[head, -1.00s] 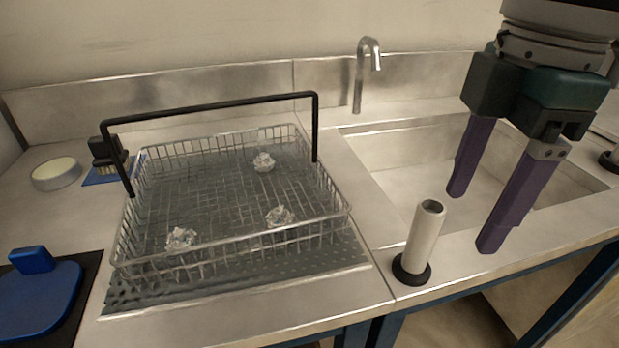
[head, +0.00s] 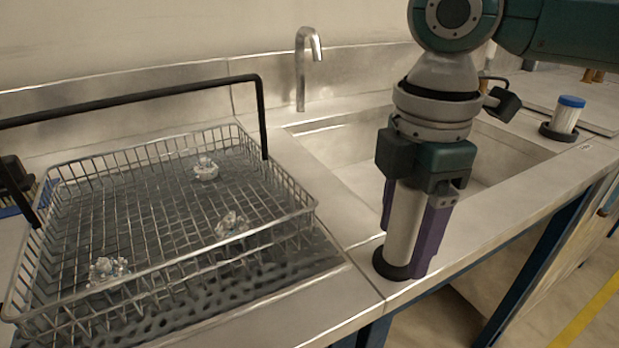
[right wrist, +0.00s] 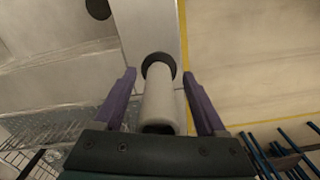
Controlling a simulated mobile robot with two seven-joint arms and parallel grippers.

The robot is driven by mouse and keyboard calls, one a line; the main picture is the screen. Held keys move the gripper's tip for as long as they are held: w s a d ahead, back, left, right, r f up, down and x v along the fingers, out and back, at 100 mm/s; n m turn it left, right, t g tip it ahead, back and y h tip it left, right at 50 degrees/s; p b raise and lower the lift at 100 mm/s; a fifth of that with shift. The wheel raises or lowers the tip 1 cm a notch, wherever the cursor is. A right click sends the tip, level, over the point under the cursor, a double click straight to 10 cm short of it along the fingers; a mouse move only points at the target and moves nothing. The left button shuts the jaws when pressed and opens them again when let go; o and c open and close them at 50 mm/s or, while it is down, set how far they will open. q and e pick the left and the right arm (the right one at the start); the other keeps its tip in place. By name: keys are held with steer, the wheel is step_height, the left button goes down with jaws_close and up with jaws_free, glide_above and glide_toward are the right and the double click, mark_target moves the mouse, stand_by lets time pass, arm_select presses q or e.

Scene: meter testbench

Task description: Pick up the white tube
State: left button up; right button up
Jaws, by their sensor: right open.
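The white tube (head: 404,222) stands upright in a round black base (head: 388,265) on the steel counter's front strip, beside the sink. My right gripper (head: 412,228) points straight down over it, with its purple fingers on either side of the tube. In the right wrist view the tube (right wrist: 159,98) lies between the two open fingers (right wrist: 163,100), with a visible gap on each side. The tube's top is hidden by the gripper body in the head view. My left gripper is not in view.
A wire basket (head: 175,255) with a black handle and several crumpled clear pieces stands left of the tube. The sink (head: 345,170) with its faucet (head: 302,70) is behind. A blue-capped white container (head: 567,113) stands at the far right.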

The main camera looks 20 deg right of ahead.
steer(key=shift+f, duration=0.35)
steer(key=shift+c, duration=0.4)
jaws_close()
